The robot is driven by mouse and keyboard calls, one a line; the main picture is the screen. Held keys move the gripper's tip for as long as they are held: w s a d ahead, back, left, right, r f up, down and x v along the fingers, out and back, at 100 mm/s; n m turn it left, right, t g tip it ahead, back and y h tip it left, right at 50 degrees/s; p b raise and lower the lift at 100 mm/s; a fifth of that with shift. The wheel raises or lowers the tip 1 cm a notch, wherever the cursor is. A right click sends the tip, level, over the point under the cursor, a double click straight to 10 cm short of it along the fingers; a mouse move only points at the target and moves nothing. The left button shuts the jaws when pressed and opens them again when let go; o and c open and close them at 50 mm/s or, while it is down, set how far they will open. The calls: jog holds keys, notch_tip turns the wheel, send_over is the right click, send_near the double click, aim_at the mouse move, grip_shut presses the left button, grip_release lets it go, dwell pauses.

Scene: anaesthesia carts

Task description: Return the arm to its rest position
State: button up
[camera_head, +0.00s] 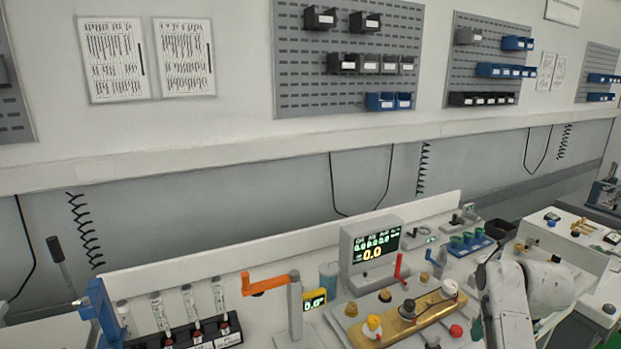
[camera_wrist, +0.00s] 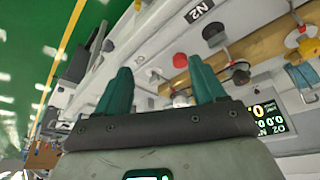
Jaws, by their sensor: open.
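In the wrist view my gripper (camera_wrist: 162,82) shows two teal fingers spread well apart, with nothing held between them. A cart top with knobs and a brass-coloured block lies beyond the fingertips. In the head view my pale arm (camera_head: 520,295) is folded at the right, over the right part of the cart top. A small piece of teal finger shows at its lower left, and the rest of the gripper is hidden or out of frame there.
The brass block (camera_head: 405,318) with yellow, white and dark knobs is just left of my arm. A monitor (camera_head: 372,246) reading 0.0 stands behind it. An orange-handled lever (camera_head: 270,284) and several glass tubes are further left.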

jog(key=s+a+f+n+g, duration=0.1)
jog(key=s+a+f, duration=0.45)
jog(key=s, duration=0.35)
jog(key=s+a+f, duration=0.4)
jog(key=s+f, duration=0.3)
jog(key=s, duration=0.1)
jog(key=s+a+g, duration=0.1)
jog(key=s+a, duration=0.2)
jog(key=s, duration=0.7)
jog(key=s+a+f+n+y, duration=0.1)
jog(key=s+a, duration=0.3)
jog(key=s, duration=0.6)
jog(key=shift+s+f+g, duration=0.3)
jog(key=shift+s+g, duration=0.1)
